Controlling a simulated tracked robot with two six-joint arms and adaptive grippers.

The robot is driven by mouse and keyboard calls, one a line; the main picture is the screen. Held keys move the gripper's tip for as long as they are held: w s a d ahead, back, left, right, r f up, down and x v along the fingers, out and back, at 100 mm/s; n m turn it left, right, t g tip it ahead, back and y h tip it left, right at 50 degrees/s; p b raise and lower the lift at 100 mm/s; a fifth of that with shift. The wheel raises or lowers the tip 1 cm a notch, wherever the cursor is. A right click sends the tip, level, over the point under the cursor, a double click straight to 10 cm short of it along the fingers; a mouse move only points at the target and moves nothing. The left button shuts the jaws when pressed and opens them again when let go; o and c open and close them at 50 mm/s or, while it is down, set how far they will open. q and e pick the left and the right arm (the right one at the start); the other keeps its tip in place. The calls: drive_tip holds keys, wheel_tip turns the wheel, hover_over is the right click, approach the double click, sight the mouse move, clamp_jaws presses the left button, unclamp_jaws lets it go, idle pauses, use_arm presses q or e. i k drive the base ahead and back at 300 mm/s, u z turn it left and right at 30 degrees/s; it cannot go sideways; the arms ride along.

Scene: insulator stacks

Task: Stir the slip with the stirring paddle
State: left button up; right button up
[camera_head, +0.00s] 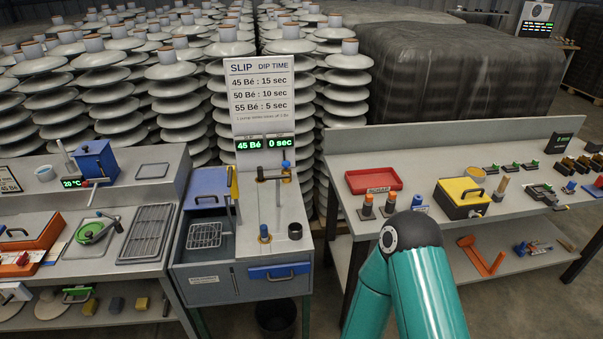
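The slip station (243,281) is a grey cabinet at centre-left, below the SLIP / DIP TIME sign (262,97). Its display (264,143) reads 45 Bé and 0 sec. A dark open basin (221,246) in its left half holds a wire basket (204,235); I cannot make out the slip surface. A thin upright tool with a yellow handle (234,184) stands at the basin's right edge and may be the stirring paddle; its lower end is unclear. My teal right arm rises from the lower right, and its gripper does not show. My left gripper is out of view.
A blue lid (207,187) sits behind the basin. A stand with a clamp and rod (278,196) and a black cup (295,231) are to its right. The right bench (352,165) holds a red tray (373,181) and a yellow box (462,198). Insulator stacks (168,98) stand behind.

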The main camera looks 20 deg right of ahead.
sight(277, 178)
drive_tip(key=i, duration=1)
drive_tip(key=z, duration=0.05)
